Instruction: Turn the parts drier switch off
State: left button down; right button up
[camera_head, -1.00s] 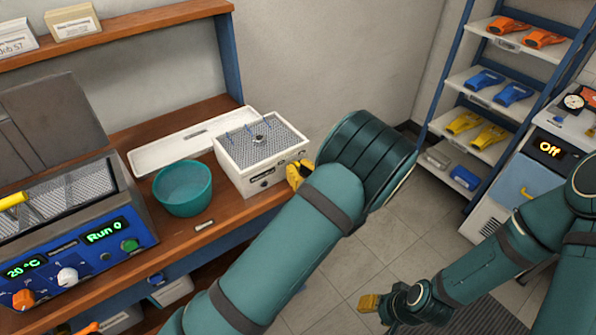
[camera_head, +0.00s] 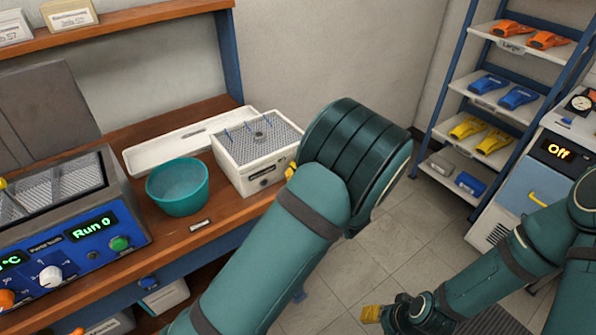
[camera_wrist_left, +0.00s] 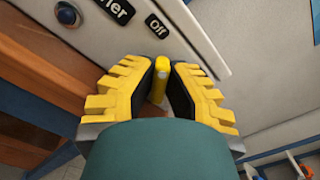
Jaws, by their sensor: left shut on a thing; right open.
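The parts drier (camera_head: 262,168) is a white box with a mesh top on the wooden bench. My left gripper (camera_wrist_left: 161,90) is shut on a short yellow lever, the switch (camera_wrist_left: 162,70), at the drier's front. In the head view my left arm mostly hides this gripper; a bit of yellow (camera_head: 291,171) shows beside the drier. My right gripper (camera_head: 372,313) hangs low over the floor, open.
A teal bowl (camera_head: 178,190) and a white tray (camera_head: 165,150) sit beside the drier. A blue-fronted machine (camera_head: 90,250) reads "Run 0". A shelf rack (camera_head: 437,132) and a white machine (camera_head: 537,180) reading "Off" stand at right.

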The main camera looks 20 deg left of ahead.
pick_arm(q)
jog(key=shift+n, duration=0.3)
jog(key=c, duration=1)
grip_release()
jog(key=v, duration=1.2)
